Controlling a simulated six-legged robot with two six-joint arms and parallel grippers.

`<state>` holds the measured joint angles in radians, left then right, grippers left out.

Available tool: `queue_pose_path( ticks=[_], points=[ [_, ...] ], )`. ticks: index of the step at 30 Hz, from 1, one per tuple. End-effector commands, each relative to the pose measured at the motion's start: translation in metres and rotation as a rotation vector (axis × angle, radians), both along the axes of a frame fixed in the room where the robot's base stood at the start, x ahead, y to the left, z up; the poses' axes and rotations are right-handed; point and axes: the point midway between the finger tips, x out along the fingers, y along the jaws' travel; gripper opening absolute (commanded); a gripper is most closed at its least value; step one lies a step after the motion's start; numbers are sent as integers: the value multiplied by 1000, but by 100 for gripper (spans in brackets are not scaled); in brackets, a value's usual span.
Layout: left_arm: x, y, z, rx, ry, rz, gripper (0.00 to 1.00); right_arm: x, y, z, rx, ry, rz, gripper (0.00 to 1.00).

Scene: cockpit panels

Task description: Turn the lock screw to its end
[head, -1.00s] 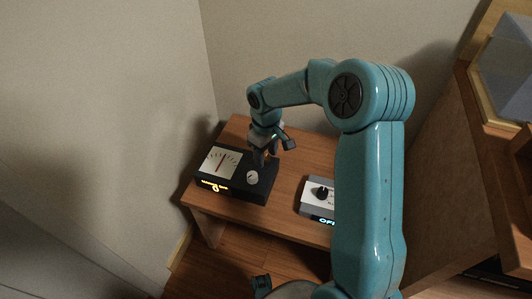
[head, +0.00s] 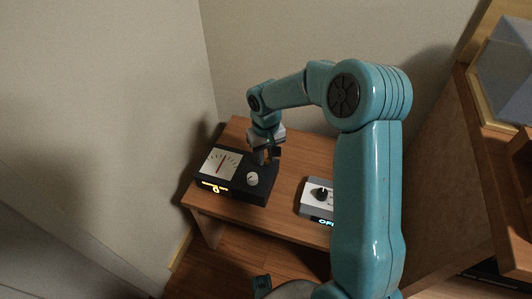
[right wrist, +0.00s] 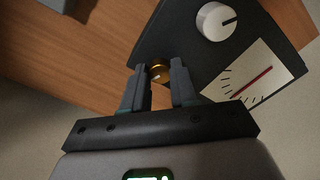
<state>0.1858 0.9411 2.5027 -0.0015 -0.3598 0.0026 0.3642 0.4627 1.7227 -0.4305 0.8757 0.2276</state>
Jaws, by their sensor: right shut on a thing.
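The lock screw (right wrist: 160,72) is a small brass knob at the edge of a black instrument box (head: 246,190). My right gripper (right wrist: 159,88) is shut on the lock screw, with a dark finger on each side of it in the right wrist view. In the head view the right gripper (head: 265,158) reaches down to the box's back right part, and the fingers mostly hide the screw. The box also carries a white knob (head: 252,179) with a dark mark and a white dial (head: 221,164) with a red needle. My left gripper is not in view.
The box stands on a small wooden table (head: 290,165). A grey control unit (head: 316,197) with a black knob stands to its right, partly behind my arm. Walls close in behind and left. A wooden cabinet (head: 445,190) stands at the right.

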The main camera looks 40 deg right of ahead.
Motion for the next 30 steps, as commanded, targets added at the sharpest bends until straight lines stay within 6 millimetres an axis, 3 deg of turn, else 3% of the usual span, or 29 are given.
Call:
queue_pose_path(
  ticks=[30],
  points=[
    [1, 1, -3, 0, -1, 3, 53, 2, -1, 0, 0, -6, -964, 0]
  ],
)
